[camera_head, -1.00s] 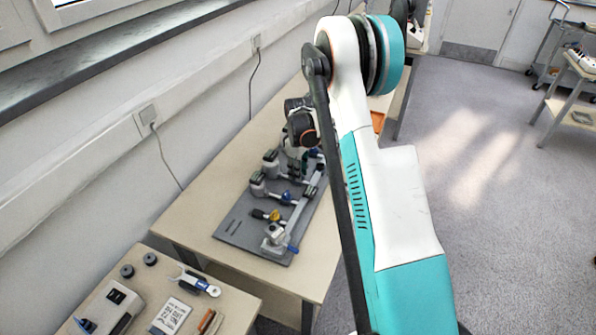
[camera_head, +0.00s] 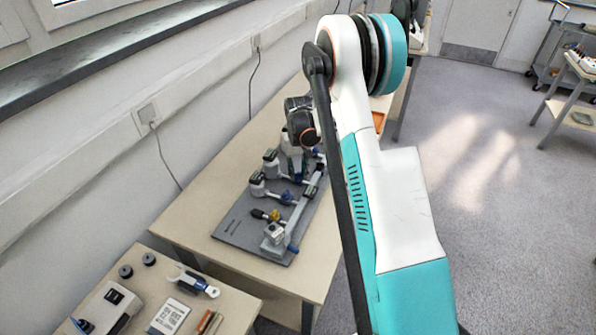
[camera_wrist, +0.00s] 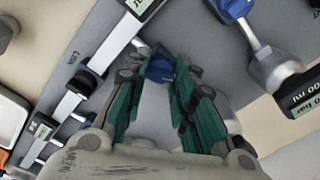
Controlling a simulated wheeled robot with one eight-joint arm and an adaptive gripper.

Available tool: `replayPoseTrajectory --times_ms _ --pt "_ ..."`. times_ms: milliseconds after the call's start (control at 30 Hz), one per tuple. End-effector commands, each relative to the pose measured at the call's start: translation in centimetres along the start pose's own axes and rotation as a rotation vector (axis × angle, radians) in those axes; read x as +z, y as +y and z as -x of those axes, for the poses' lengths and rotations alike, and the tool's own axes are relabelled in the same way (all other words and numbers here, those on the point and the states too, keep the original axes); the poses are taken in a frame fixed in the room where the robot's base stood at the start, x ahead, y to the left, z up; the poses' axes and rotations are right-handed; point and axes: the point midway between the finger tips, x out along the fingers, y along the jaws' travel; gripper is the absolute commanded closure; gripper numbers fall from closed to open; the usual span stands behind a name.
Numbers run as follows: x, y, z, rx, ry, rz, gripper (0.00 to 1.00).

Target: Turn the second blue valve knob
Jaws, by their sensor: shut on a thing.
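A grey board (camera_head: 240,232) on the table carries a row of valves with gauges. A blue valve knob (camera_head: 287,197) shows on a nearer branch, and another blue handle (camera_head: 292,249) is at the board's near end. In the wrist view, my gripper (camera_wrist: 162,72) is closed with its green pads on either side of a blue knob (camera_wrist: 159,69), touching it. A second blue knob (camera_wrist: 236,8) is apart from the fingers at the top right.
A gauge with a display (camera_wrist: 305,98) stands right of my fingers, and another gauge (camera_wrist: 42,128) is at the lower left. A smaller table (camera_head: 235,312) with tools is at the front left. The wall is left of the valve table.

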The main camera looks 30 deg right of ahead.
Motion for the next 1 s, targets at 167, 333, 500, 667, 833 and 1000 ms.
replayPoseTrajectory --times_ms 167,333,500,667,833,1000 --pt "-0.01 0.00 -0.03 0.000 0.001 -0.162 1.00" --pt "-0.01 0.00 -0.03 0.000 0.000 -0.304 1.00" --pt "-0.01 0.00 -0.02 0.000 0.000 -0.418 1.00" --pt "0.00 0.00 -0.01 0.000 0.000 -0.493 1.00" --pt "0.00 -0.01 -0.01 0.000 0.000 -0.540 1.00" --pt "0.00 -0.01 0.00 0.000 0.000 -0.559 1.00"
